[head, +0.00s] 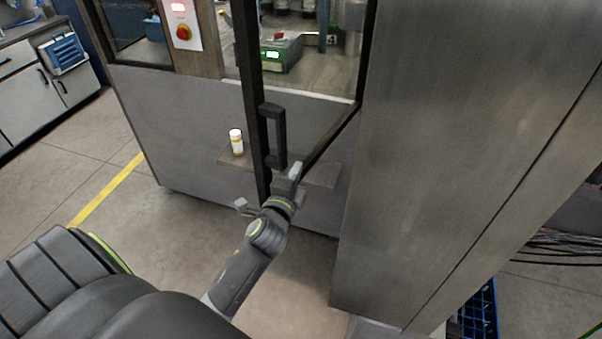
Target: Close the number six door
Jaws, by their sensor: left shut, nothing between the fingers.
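The door (251,75) is a glass panel in a black frame, standing open and swung out from the machine. Its free edge is toward me and its hinge side is at the right, by the steel panel. A black bar handle (276,136) is on the free edge. No number six is readable on it. My left gripper (294,173) is shut and empty, beside the door's lower corner, just below the handle. It overlaps the bottom frame in the picture; I cannot tell whether it touches. My right gripper is not in view.
A white bottle (236,142) stands on a small ledge (320,175) left of the door edge. A green-fronted device (281,54) sits inside the cabinet. A steel panel (440,130) stands at the right. A red button (184,32) is at the upper left. Floor at left is clear.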

